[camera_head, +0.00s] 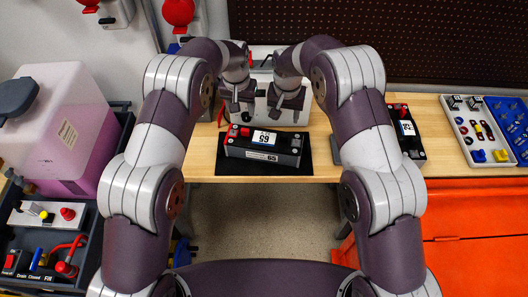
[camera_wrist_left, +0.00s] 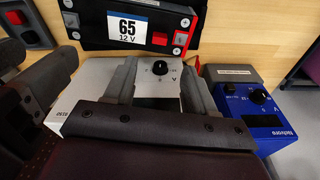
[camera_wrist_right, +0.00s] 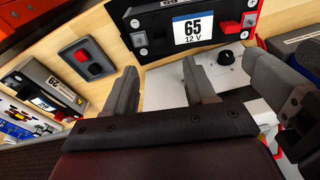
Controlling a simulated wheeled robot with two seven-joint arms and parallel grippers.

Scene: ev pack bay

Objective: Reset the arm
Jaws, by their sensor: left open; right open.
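Both of my arms are folded inward, their grippers side by side over the back of the bench. My left gripper (camera_head: 238,102) is open, its fingers apart with nothing between them. It hangs over a white box with a knob, which shows in the left wrist view (camera_wrist_left: 90,82). My right gripper (camera_head: 287,104) is open and empty, just to the right of the left one, over the same box (camera_wrist_right: 228,75). A black battery marked 65 (camera_head: 265,150) lies on a black mat (camera_head: 296,170) in front of both grippers, apart from them.
A second black battery (camera_head: 405,128) and a tray of small parts (camera_head: 477,130) stand right on the wooden bench. A blue instrument (camera_wrist_left: 262,108) sits beside the white box. A pink-filled tank (camera_head: 60,130) stands left, an orange cabinet (camera_head: 475,215) at the lower right.

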